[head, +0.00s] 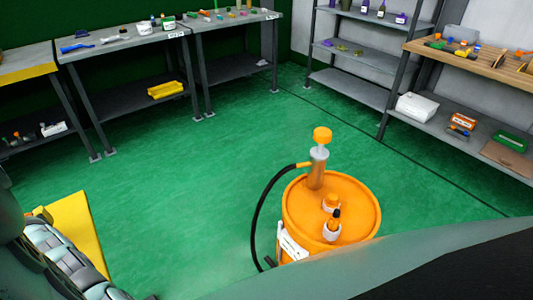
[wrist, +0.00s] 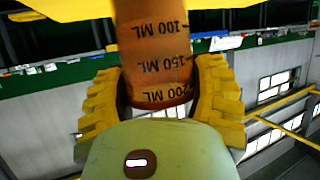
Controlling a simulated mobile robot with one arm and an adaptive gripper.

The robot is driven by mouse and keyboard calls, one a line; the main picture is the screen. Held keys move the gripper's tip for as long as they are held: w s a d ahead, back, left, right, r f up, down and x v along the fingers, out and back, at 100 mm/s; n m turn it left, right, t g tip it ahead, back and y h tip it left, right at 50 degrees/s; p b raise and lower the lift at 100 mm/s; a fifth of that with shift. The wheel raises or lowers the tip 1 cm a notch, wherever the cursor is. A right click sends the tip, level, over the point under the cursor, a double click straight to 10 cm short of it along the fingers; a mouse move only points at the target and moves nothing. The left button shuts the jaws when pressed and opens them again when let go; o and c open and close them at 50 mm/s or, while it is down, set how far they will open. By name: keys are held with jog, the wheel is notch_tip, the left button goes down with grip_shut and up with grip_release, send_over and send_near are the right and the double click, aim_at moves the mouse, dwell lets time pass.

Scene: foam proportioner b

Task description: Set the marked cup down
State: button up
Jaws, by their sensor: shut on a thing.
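The marked cup (wrist: 156,50) is amber and see-through, with dark lines reading 100, 150 and 200 ML. In the wrist view its lettering appears upside down, and its top end in the picture is cut off. My gripper (wrist: 160,97) has its two ribbed yellow fingers on either side of the cup and is shut on it. I cannot tell whether anything lies right under the cup. The cup does not show in the head view.
An orange drum (head: 300,212) with a pump and black hose stands on the green floor. Grey benches (head: 118,42) line the back left, a shelf rack (head: 350,55) the back, and a wooden-topped bench (head: 470,62) the right. A yellow surface (head: 82,225) lies at lower left. The middle floor is clear.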

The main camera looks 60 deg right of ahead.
jog(key=shift+r, duration=0.15)
jog(key=shift+f, duration=0.25)
jog(key=o, duration=1.3)
jog(key=shift+r, duration=0.1)
jog(key=shift+c, duration=0.2)
jog(key=shift+r, duration=0.1)
